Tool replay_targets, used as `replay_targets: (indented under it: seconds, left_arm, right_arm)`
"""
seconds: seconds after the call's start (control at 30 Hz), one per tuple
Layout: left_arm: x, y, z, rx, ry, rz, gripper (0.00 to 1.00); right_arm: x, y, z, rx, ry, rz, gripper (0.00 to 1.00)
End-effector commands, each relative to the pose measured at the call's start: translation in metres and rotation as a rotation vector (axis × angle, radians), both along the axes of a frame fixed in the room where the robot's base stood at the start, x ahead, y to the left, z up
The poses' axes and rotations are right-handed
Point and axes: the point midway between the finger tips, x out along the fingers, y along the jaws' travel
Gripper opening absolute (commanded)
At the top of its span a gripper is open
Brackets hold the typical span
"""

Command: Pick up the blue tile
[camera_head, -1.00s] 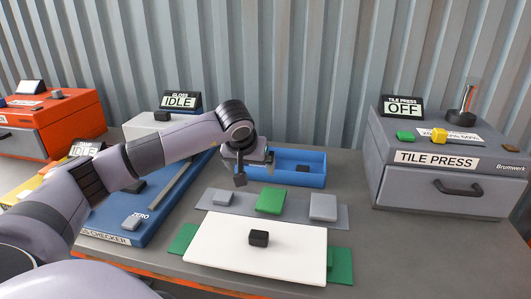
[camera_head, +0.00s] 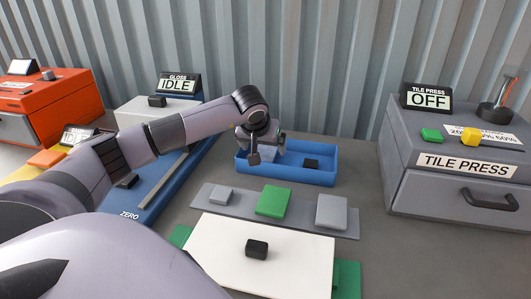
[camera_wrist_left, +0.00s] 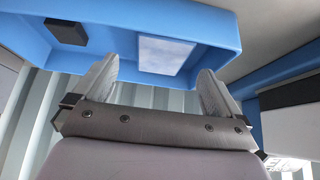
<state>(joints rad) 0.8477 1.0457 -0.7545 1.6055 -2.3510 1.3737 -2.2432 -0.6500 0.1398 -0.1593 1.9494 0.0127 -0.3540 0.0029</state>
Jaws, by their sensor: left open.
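A pale, blue-white mottled tile (camera_wrist_left: 166,55) lies inside the blue tray in the left wrist view, between my left gripper's fingers as seen there. In the head view the tile is mostly hidden by the gripper. The blue tray (camera_head: 308,177) stands near the wall. My left gripper (camera_head: 266,150) is over the tray's left part, open, with nothing between its fingers. In the left wrist view its two fingers (camera_wrist_left: 157,68) are spread toward the tile; I cannot tell whether they touch it. My right gripper is not in view.
A dark block (camera_head: 311,164) lies in the tray's right part. In front are a grey strip (camera_head: 244,205) with grey and green tiles and a white board (camera_head: 295,265) with a black block. The tile press (camera_head: 455,185) stands right; the blue gloss checker (camera_head: 150,200) left.

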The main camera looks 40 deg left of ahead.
Motion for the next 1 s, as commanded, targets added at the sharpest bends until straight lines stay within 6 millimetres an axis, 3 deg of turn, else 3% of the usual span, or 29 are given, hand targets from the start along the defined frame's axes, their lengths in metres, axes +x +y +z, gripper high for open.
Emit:
replay_targets:
  seconds: [0.2,0.53,0.7,0.73,1.0]
  left_arm:
    - [0.012,0.009,-0.022,-0.002,0.001,0.002,0.99]
    - [0.014,0.01,-0.026,0.0,0.001,0.0,0.99]
    - [0.014,0.01,-0.026,0.0,0.0,0.0,0.44]
    - [0.014,0.01,-0.026,0.0,0.0,0.0,0.37]
    - [0.015,0.01,-0.025,0.0,-0.001,0.001,0.37]
  right_arm:
    - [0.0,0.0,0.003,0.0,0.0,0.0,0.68]
    - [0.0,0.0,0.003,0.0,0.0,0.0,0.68]
    - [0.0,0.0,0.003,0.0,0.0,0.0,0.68]
    - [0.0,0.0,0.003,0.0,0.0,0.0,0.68]
    - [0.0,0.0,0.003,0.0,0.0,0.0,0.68]
